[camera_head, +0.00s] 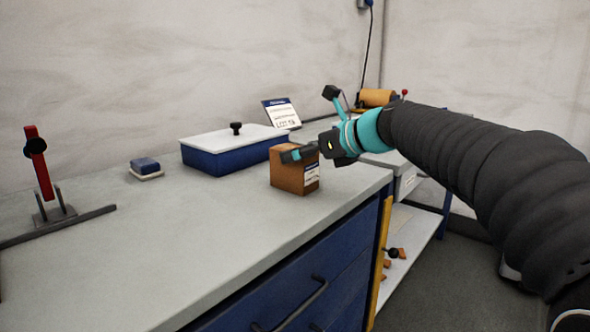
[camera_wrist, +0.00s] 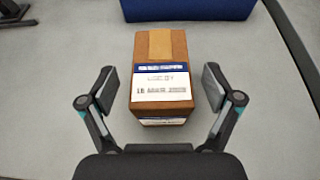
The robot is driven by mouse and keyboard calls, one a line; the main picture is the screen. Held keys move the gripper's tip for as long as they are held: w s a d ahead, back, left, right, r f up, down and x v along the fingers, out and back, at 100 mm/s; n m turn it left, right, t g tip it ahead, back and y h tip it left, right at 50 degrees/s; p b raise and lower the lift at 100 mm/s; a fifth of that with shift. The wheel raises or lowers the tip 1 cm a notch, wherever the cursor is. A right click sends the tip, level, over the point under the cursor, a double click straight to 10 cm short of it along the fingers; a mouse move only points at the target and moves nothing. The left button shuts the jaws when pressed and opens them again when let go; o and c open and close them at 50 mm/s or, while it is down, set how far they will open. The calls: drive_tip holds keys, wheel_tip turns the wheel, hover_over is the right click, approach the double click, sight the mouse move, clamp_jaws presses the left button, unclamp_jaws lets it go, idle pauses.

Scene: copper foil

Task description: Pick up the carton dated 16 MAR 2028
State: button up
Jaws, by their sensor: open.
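A small brown carton (camera_wrist: 160,46) stands on the grey worktop, with a tan tape strip and a white and blue label. In the head view the carton (camera_head: 288,180) is near the worktop's right end, partly hidden by my gripper (camera_head: 300,153). In the wrist view my gripper (camera_wrist: 162,91) is open, with one finger on each side of the carton's near part and gaps between. I cannot tell the height of the fingers exactly.
A blue box with a white lid (camera_head: 232,155) stands just behind the carton. A sign (camera_head: 281,113) leans behind it. A blue block (camera_head: 146,166) and a red-handled clamp (camera_head: 42,175) are further left. The worktop front (camera_head: 190,270) is clear.

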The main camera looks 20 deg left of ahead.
drive_tip(key=shift+x, duration=1.2)
drive_tip(key=c, duration=1.5)
drive_tip(key=shift+o, duration=0.2)
drive_tip(key=shift+r, duration=0.1)
